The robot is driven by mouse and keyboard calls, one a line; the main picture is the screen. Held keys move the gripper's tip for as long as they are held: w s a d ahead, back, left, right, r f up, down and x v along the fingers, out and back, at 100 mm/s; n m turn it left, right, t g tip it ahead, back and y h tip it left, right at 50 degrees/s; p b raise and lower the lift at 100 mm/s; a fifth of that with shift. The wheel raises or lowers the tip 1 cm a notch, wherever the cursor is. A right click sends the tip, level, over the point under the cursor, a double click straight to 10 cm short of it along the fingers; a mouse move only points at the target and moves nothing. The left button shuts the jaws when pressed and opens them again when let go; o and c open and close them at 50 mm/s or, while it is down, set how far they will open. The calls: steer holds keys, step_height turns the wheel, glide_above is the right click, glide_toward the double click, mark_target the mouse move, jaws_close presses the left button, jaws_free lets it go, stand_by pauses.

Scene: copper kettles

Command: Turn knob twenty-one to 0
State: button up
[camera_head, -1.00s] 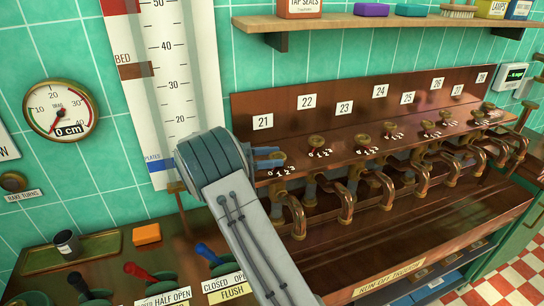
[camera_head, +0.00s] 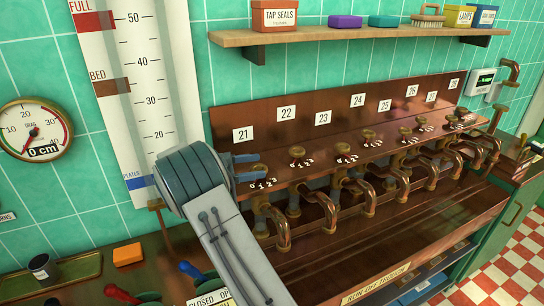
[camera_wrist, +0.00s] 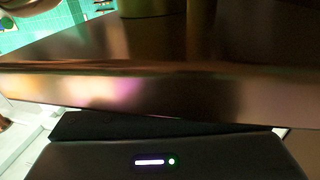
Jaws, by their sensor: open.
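Knob twenty-one (camera_head: 260,169) is a small brass knob on the sloped copper panel, below the white label 21 (camera_head: 243,134). White dial figures (camera_head: 264,184) show just below it. My gripper (camera_head: 249,168) is at this knob, its two blue fingers apart, one above and one below its left side. I cannot tell whether they touch it. The knob's setting is too small and partly hidden to read. The wrist view shows a copper edge (camera_wrist: 150,90) close up and a brass shape (camera_wrist: 148,8) at its top.
A row of similar brass knobs (camera_head: 298,152) runs right along the copper panel (camera_head: 330,100), with curved copper taps (camera_head: 325,205) below. A wooden shelf (camera_head: 350,36) hangs above. A gauge board (camera_head: 150,75) stands left of my gripper. Coloured levers (camera_head: 192,270) are at lower left.

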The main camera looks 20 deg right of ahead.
mark_target(253, 168)
step_height(253, 168, up, 3)
steer(key=shift+r+b, duration=0.15)
steer(key=shift+b, duration=0.35)
steer(key=s+d+r+b, duration=0.2)
steer(key=s+d+r, duration=0.4)
steer(key=s+d, duration=0.1)
steer(key=shift+s+d+r, duration=0.35)
steer(key=shift+d+r, duration=0.05)
steer(key=shift+d, duration=0.5)
